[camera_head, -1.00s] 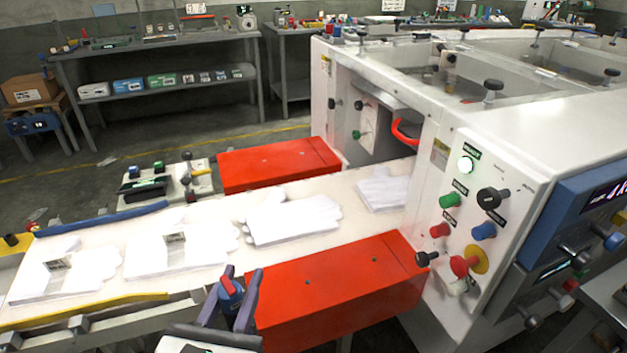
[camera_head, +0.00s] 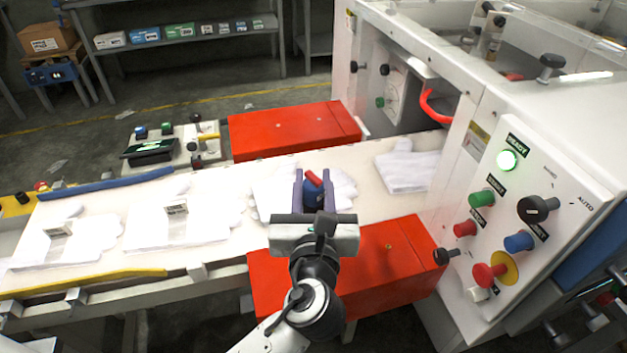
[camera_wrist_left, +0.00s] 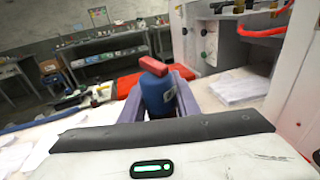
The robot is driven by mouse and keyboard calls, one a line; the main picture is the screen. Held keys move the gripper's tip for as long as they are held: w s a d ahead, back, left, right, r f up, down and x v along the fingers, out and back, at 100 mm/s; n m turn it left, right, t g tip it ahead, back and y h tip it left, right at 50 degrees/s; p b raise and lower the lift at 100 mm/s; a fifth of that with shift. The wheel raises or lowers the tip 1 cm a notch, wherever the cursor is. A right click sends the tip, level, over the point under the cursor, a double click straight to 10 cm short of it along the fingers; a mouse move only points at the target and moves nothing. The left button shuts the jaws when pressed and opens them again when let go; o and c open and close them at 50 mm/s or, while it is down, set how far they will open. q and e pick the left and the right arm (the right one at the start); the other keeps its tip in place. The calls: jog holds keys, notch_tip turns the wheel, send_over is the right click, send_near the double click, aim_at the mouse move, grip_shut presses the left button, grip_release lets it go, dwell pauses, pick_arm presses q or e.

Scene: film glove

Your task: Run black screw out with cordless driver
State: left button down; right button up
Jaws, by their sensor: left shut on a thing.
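My left gripper (camera_head: 314,192) has purple fingers and is shut on a small tool with a blue body and a red top, which looks like the cordless driver (camera_head: 313,181). It is held over the white belt, in front of a white glove. In the left wrist view the driver (camera_wrist_left: 157,92) stands between the fingers, its red part on top; its tip is hidden. A black screw knob (camera_head: 445,256) sticks out at the machine's lower left corner, by the end of the front red cover, to the right of my gripper. Other black knobs show on the machine. My right gripper is out of view.
Red covers (camera_head: 290,130) flank the belt (camera_head: 225,186) at back and front (camera_head: 390,262). White gloves (camera_head: 408,168) lie along it. The machine's control panel (camera_head: 540,225), with a lit green lamp and coloured buttons, stands at right. A yellow rail (camera_head: 90,281) edges the belt.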

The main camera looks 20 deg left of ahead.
pick_arm(q)
notch_tip(320, 180, down, 6)
jog(key=b, duration=0.2)
jog(key=shift+f+b, duration=0.2)
jog(key=shift+b, duration=0.15)
jog(key=shift+f+p, duration=0.15)
jog(key=shift+p, duration=1.25)
dwell(2.7)
jog(key=shift+f, duration=0.35)
dwell(0.6)
jog(key=shift+d+r, duration=0.15)
jog(key=shift+r, duration=3.15)
